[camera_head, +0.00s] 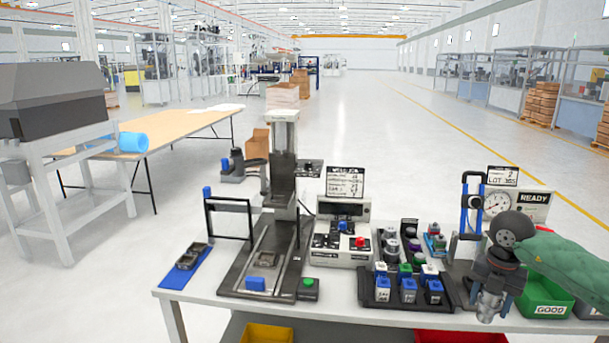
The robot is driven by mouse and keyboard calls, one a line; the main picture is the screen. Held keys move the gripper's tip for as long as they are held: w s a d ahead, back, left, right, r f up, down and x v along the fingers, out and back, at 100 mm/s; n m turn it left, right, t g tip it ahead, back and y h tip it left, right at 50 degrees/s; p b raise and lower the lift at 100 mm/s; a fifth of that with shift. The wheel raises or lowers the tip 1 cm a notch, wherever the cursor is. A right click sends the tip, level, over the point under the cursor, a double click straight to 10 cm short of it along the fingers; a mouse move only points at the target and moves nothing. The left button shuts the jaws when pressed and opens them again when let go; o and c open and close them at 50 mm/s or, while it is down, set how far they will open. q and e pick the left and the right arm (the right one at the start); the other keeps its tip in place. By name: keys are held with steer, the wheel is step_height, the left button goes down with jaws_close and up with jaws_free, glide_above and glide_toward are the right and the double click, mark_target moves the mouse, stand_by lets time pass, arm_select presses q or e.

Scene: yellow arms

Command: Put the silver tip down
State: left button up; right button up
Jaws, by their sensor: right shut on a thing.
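My right gripper (491,289) hangs at the right end of the white table, pointing down. It is shut on a silver tip (488,307), which sticks out below the fingers near the table's front edge. I cannot tell whether the tip touches anything underneath. The gripper hides part of the gauge stand behind it. My left gripper is not in view.
A black rack (374,303) of blue-and-white items stands left of the gripper. A green GOOD bin (548,309) is to its right and a gauge (496,203) behind. A control box (341,253) and a press (284,180) stand further left.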

mark_target(480, 313)
steer(key=n, duration=0.2)
steer(key=shift+w+n, duration=0.2)
steer(key=shift+n, duration=0.1)
steer(key=n, duration=0.5)
steer(key=shift+d, duration=0.1)
steer(key=n, duration=0.4)
steer(key=shift+w, duration=0.15)
steer(key=n, duration=0.3)
steer(key=shift+d+f, duration=0.1)
steer(key=n, duration=0.4)
steer(key=shift+f, duration=0.4)
steer(key=n, duration=0.2)
steer(key=shift+f+n, duration=0.35)
steer(key=shift+n, duration=0.05)
steer(key=n, duration=0.1)
steer(key=a+f+n, duration=0.1)
steer(key=n, duration=0.1)
steer(key=f+n, duration=0.1)
steer(key=n, duration=0.1)
steer(key=shift+a+f, duration=0.2)
steer(key=shift+a, duration=0.05)
steer(key=s+a+f+n, duration=0.1)
steer(key=a+f+n, duration=0.9)
steer(key=n, duration=0.5)
steer(key=a+n, duration=0.3)
steer(key=a, duration=1.4)
steer(key=shift+w+f+n, duration=0.25)
steer(key=shift+w+n, duration=0.05)
steer(key=shift+w, duration=0.15)
